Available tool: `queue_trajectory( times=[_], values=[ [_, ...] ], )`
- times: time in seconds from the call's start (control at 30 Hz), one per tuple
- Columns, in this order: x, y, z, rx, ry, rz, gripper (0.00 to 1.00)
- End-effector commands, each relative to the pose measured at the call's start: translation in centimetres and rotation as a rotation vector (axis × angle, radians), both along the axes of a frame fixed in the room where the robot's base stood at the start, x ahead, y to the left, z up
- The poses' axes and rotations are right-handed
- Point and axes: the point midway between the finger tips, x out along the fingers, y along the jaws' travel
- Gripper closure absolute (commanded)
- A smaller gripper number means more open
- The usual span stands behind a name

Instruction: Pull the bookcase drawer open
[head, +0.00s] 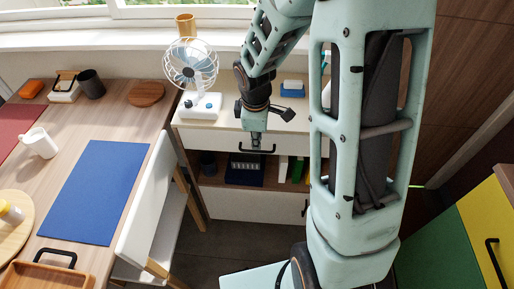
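The bookcase (212,117) stands below the window, with a pale top and a wide white drawer (207,138) directly under it. A black bar handle (270,151) runs across the middle of the drawer front. The drawer looks closed. My gripper (256,143) points down in front of the drawer front, at the middle of the handle, and hides part of it. The fingers are small here, and I cannot tell whether they touch the handle or are open or shut.
A white fan (199,104) and a blue-and-white item (292,88) stand on the bookcase. Below is an open shelf with a dark box (244,179). A white chair (147,205) and wooden desk (125,122) are at left; a green-yellow cabinet (480,225) is at right.

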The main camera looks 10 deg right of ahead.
Motion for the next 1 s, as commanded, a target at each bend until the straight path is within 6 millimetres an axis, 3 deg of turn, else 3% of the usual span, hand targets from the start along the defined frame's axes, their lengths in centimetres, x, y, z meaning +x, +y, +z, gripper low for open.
queue_trajectory(
  times=[0.1,0.33,0.67,0.83,1.0],
  values=[
    [0.3,-0.1,-2.5,0.000,0.003,0.000,0.86],
    [0.8,-0.3,-4.8,0.001,0.001,-0.002,0.86],
    [0.9,-0.3,-5.1,0.001,-0.001,-0.003,0.86],
    [0.9,-0.3,-5.1,0.001,-0.001,-0.003,1.00],
    [0.9,-0.3,-5.1,0.001,-0.001,-0.003,1.00]
  ],
)
